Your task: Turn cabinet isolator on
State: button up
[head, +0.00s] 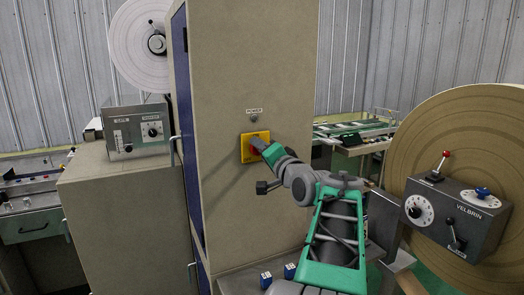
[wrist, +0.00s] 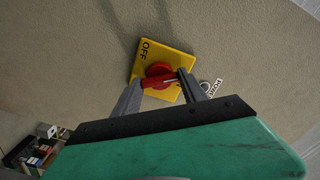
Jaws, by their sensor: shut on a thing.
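The cabinet isolator is a red rotary handle on a square yellow plate (head: 246,149) on the beige cabinet (head: 225,75). In the wrist view the yellow plate (wrist: 142,65) shows the word OFF at its upper left, and the red handle (wrist: 158,72) sits between my two fingers. My gripper (wrist: 163,85) is shut on the red handle. In the head view my gripper (head: 262,146) reaches the isolator from the right and hides most of the handle. A mark at the plate's right side is partly covered by a finger.
A POWER label and lamp (head: 254,117) sit just above the isolator. A control box (head: 137,131) and white reel (head: 138,44) stand left. A large brown roll (head: 470,120) and the VELBRIN control box (head: 457,215) stand right, near my arm. Blue-topped switches (head: 266,279) lie below.

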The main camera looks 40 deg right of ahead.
jog(key=shift+m+p, duration=1.2)
jog(key=shift+m, duration=2.1)
jog(key=o, duration=1.4)
jog(key=shift+c, duration=0.2)
jog(key=b+v, duration=0.2)
jog(key=v, duration=0.6)
jog(key=shift+w, duration=0.1)
